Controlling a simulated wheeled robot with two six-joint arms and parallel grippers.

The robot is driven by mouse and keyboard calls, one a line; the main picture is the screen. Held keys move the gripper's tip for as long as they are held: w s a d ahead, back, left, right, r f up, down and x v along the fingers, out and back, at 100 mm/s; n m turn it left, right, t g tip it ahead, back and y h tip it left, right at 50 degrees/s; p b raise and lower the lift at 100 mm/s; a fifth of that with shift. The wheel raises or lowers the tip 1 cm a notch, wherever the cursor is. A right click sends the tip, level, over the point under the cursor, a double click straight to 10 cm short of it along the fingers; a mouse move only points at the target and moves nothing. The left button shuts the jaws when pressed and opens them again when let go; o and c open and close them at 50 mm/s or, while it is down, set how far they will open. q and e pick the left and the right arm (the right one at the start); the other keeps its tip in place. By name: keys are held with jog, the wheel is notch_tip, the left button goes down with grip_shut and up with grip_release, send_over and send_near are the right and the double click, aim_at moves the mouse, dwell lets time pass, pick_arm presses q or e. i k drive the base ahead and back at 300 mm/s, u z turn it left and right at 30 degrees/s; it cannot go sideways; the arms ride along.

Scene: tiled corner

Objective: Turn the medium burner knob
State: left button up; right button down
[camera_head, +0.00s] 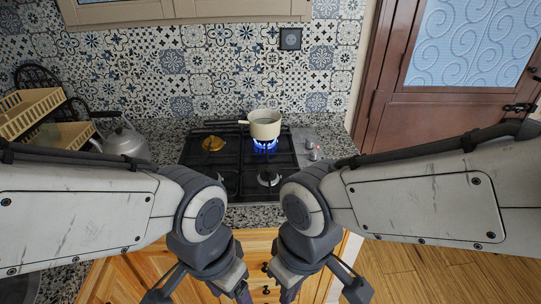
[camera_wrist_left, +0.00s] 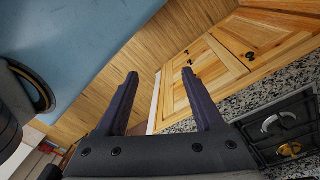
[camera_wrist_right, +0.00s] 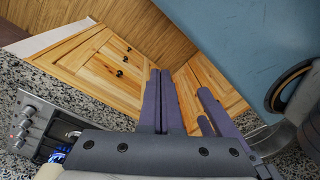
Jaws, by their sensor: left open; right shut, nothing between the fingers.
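The gas cooktop (camera_head: 222,160) is set in the counter, with burners under black grates. Its steel control panel at the right edge carries several small knobs (camera_head: 313,154), one with a reddish mark; I cannot tell which is the medium burner's. The knobs (camera_wrist_right: 22,124) also show at the left edge of the right wrist view. My right gripper (camera_wrist_right: 159,73) is shut and empty, low in front of the cabinet, away from the knobs. My left gripper (camera_wrist_left: 160,73) is open and empty beside it. In the head view, both grippers' fingertips are cut off at the bottom.
A pale pot (camera_head: 265,129) stands over a lit blue flame (camera_head: 265,147) on the back right burner. A kettle (camera_head: 126,142) and a dish rack (camera_head: 28,108) stand at the left. Wooden cabinets (camera_head: 158,268) are below the counter. The wood floor (camera_head: 420,275) at right is clear.

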aim_at(309, 145)
jog(key=u, duration=0.2)
jog(key=i, duration=1)
jog(key=z, duration=0.25)
